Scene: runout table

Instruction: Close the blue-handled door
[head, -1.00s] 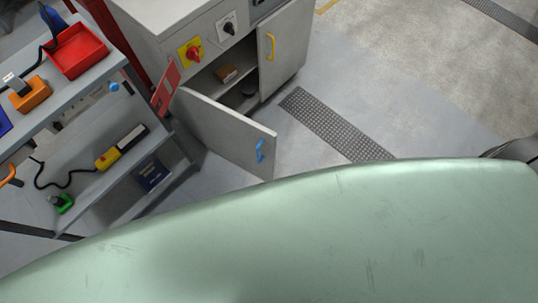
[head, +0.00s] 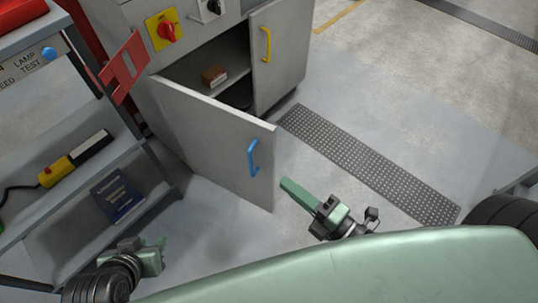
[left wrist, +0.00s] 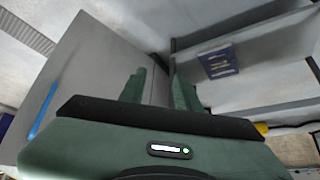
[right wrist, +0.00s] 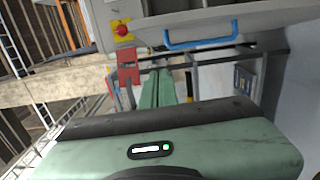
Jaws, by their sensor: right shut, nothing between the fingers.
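The blue-handled door (head: 215,140) is a grey cabinet panel standing open, swung out from the cabinet. Its blue handle (head: 253,158) is near the free edge. The handle also shows at the left of the left wrist view (left wrist: 43,112) and at the top of the right wrist view (right wrist: 200,42). My right gripper (head: 285,183) is shut and empty, just right of the door's free edge, apart from the handle in the picture. My left gripper (head: 160,250) is open and empty, low at the left, between the shelf unit and the door; its fingers stand apart (left wrist: 158,80).
A shelf unit (head: 150,160) with a blue book (head: 117,195) stands at left. A floor grating (head: 370,160) and clear floor lie at right.

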